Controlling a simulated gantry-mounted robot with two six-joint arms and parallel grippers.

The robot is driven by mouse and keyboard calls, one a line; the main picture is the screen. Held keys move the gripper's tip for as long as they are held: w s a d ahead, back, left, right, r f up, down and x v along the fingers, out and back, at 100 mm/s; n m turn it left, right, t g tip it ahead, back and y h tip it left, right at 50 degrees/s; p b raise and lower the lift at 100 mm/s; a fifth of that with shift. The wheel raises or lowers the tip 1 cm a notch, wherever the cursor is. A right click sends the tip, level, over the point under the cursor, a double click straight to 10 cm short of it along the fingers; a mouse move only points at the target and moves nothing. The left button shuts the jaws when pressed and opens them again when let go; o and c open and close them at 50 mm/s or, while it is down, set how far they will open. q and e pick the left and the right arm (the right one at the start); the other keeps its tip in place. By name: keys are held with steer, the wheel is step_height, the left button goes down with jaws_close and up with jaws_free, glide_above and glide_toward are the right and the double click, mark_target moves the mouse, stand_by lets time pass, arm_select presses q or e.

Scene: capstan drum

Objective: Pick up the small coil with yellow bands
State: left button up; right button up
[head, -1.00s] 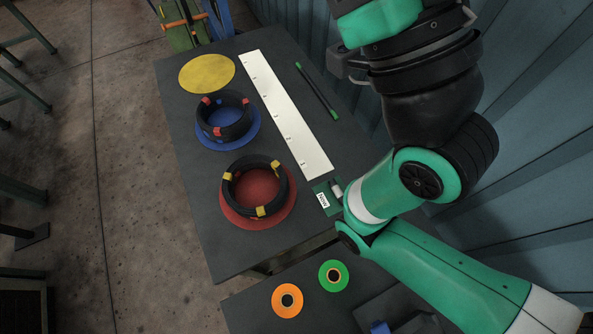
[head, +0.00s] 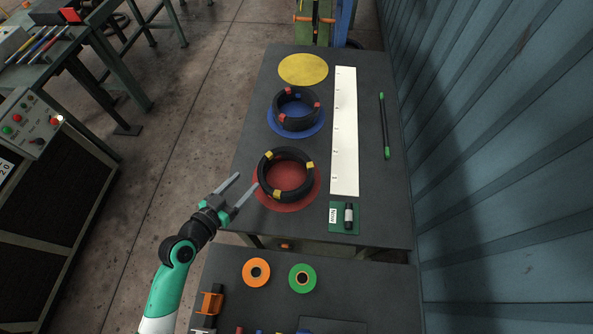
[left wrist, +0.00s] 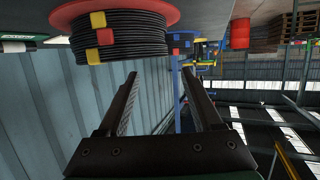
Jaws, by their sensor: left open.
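The black coil with yellow bands (head: 293,196) lies flat on a red disc (head: 310,199) on the dark table. In the left wrist view, this coil (left wrist: 135,45) is at the upper left, seen from the side and upside down, against the red disc (left wrist: 165,12). My left gripper (head: 247,181) is open and empty, just left of the coil, its fingers pointing towards it. Its fingers also show in the left wrist view (left wrist: 160,75), with nothing between them. My right gripper is not in view.
A coil with red bands (head: 296,122) sits on a blue disc (head: 318,127) farther back. Behind it is a bare yellow disc (head: 303,69). A white strip (head: 344,130) and a black rod (head: 384,125) lie right. Orange (head: 256,286) and green (head: 302,291) rings lie in front.

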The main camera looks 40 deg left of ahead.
mark_target(264, 161)
arm_select(q)
steer(key=b+x, duration=0.1)
steer(key=x, duration=1.1)
steer(key=shift+a+r, duration=0.1)
steer(key=shift+s, duration=0.15)
jaws_close()
stand_by(1.0)
